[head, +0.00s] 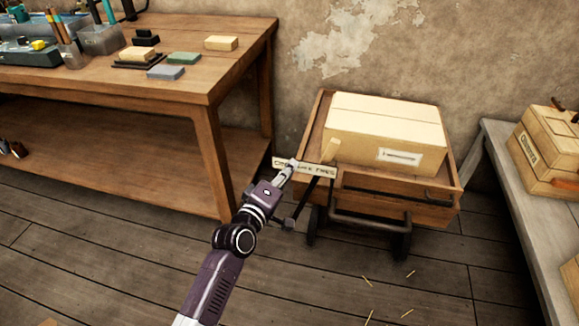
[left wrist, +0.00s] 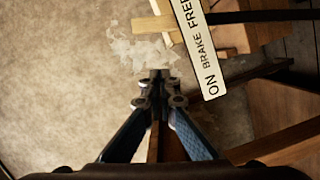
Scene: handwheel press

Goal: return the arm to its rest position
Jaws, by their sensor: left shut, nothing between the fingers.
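My left arm (head: 233,240) reaches up from the bottom centre of the head view. My left gripper (head: 290,168) is at the left front corner of the wooden cart, beside a pale label plate (head: 318,171). In the left wrist view the plate (left wrist: 202,50) reads "ON BRAKE FREE". The two fingertips (left wrist: 160,76) are together there, with nothing between them, just left of the plate in the picture. Whether they touch it cannot be told. A light wooden lever end (head: 398,157) sticks up behind the plate. My right gripper is out of view.
The wooden cart (head: 452,196) carries a large pale box (head: 385,118). A workbench (head: 195,85) with small blocks and containers stands at the left. A grey bench (head: 515,190) with a wooden box (head: 548,150) is at the right. The floor (head: 300,290) in front is open, with some straw bits.

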